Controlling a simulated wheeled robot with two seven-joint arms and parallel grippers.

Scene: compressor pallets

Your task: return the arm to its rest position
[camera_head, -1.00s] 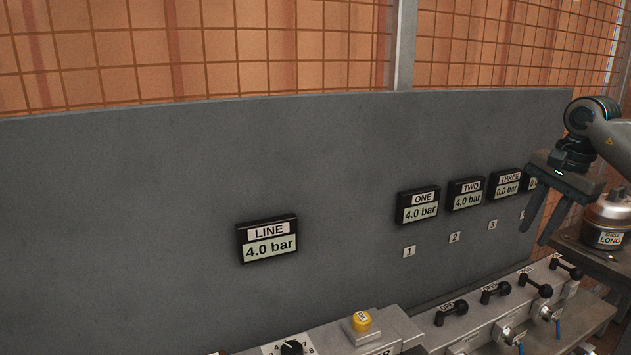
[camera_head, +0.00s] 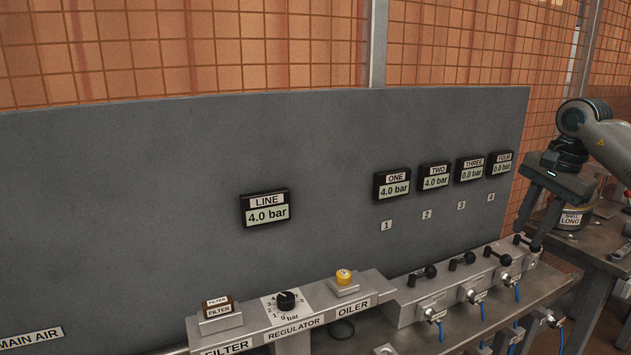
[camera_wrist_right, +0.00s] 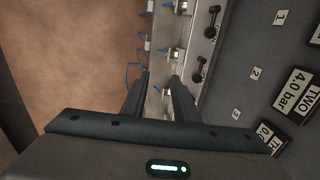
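My right gripper (camera_head: 531,231) hangs at the right of the head view, fingers pointing down, in front of the right end of the manifold block. In the right wrist view its two fingers (camera_wrist_right: 160,80) stand apart with nothing between them; the manifold (camera_wrist_right: 195,60) with its black levers lies beyond the fingertips. My right arm (camera_head: 600,140) comes in from the right edge. My left gripper is not in view.
A grey panel (camera_head: 120,200) carries a LINE display (camera_head: 266,209) at 4.0 bar; ONE and TWO read 4.0 bar, THREE and FOUR 0.0. Below stand a filter, regulator knob (camera_head: 286,300), yellow-capped oiler (camera_head: 343,277) and valve manifold (camera_head: 410,305).

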